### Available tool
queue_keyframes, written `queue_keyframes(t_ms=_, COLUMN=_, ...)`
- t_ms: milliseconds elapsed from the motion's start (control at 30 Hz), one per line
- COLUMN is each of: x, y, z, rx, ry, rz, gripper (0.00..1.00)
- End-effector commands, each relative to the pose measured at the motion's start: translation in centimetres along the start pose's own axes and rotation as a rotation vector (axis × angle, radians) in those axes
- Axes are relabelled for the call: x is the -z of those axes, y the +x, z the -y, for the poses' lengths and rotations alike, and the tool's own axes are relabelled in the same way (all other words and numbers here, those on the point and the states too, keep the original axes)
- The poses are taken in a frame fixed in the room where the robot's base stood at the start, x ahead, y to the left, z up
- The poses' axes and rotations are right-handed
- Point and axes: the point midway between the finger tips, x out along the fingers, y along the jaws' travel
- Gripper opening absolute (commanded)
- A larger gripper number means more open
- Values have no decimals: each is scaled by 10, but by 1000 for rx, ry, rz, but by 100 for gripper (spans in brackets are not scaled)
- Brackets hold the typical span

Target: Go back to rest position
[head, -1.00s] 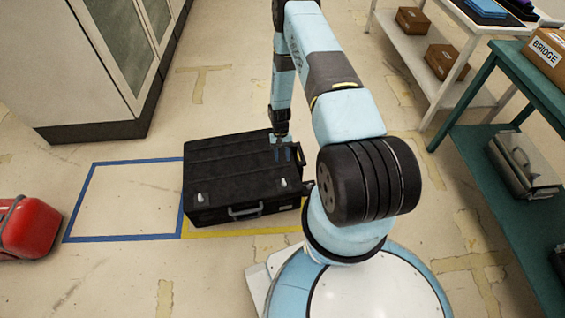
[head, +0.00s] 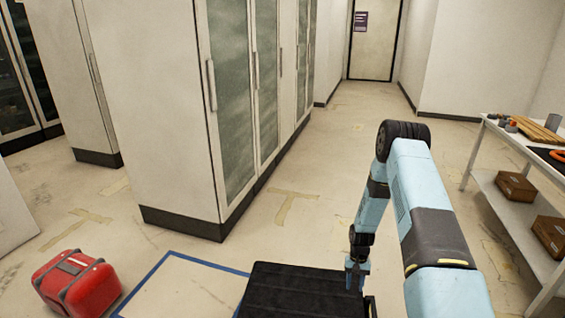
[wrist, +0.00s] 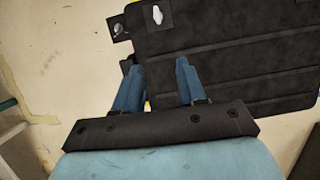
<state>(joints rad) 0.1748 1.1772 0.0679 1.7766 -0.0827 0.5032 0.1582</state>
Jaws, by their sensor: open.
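My gripper (head: 355,280) hangs at the end of my blue arm, over the right side of a black case (head: 285,290). In the wrist view, its two blue fingers (wrist: 158,68) are apart with nothing between them. The case also shows in the wrist view (wrist: 235,60), beyond the fingertips, with a light metal latch near its top left. I cannot tell the exact gap between fingertips and case. The near part of the case is cut off in the head view.
A red case (head: 78,284) stands on the floor at left, beside a blue taped outline (head: 150,272). Tall cabinets (head: 165,120) stand behind. A white shelf table (head: 510,200) with boxes is at right. Clear floor leads to a far door (head: 375,45).

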Motion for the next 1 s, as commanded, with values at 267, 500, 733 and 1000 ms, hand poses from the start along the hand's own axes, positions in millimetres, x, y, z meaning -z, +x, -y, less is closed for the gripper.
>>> queue_keyframes(t_ms=267, x=-6, y=-115, z=6, rx=-11, ry=-27, rz=-90, gripper=40)
queue_keyframes(t_ms=500, x=-27, y=-203, z=11, rx=-18, ry=-48, rz=-162, gripper=40)
queue_keyframes(t_ms=733, x=-58, y=-280, z=14, rx=-23, ry=-68, rz=-233, gripper=40)
queue_keyframes(t_ms=1000, x=-106, y=-359, z=18, rx=-26, ry=-88, rz=-316, gripper=40)
